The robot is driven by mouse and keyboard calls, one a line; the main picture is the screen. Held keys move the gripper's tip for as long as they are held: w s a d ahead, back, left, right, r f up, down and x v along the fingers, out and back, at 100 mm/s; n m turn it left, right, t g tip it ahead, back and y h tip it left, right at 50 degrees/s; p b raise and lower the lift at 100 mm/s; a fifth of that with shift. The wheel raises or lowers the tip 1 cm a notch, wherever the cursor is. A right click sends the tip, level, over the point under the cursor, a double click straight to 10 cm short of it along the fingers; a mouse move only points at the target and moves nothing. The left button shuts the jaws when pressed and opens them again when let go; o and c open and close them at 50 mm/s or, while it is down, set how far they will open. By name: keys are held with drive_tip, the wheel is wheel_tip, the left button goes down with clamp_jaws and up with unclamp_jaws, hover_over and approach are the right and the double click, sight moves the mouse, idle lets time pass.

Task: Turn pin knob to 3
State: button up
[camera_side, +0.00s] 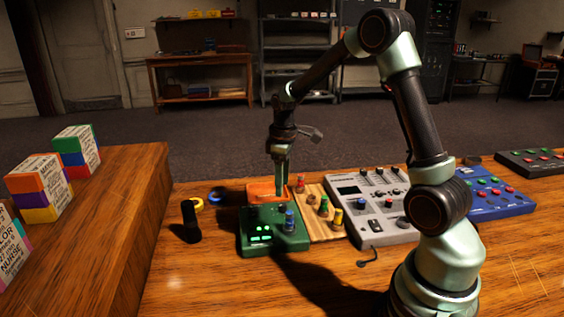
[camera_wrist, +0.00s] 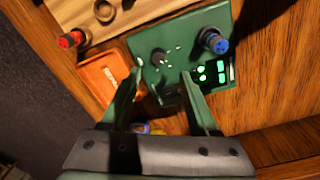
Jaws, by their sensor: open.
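A green box (camera_side: 263,241) sits on the wooden desk, with lit green indicators on its top. In the wrist view, the box (camera_wrist: 184,30) carries a dark round knob (camera_wrist: 158,57) with small white marks around it. The marks are too small to read, and I cannot tell the knob's setting. A blue-topped knob (camera_wrist: 213,40) stands beside it on the same box. My gripper (camera_wrist: 160,80) is open and empty, its fingers pointing toward the dark knob with the knob between their lines. In the side view, my gripper (camera_side: 281,190) hangs above the box's back edge.
An orange box (camera_side: 262,190) lies behind the green box. A wooden board (camera_side: 317,228) with coloured pegs and a grey mixer (camera_side: 386,222) stand to the right. A black cylinder (camera_side: 190,222) is at the left. The desk in front is clear.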

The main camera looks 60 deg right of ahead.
sight(283, 205)
wheel_tip(283, 205, down, 7)
drive_tip(key=shift+w+d+r, duration=0.1)
drive_tip(key=shift+d, duration=0.05)
clamp_jaws()
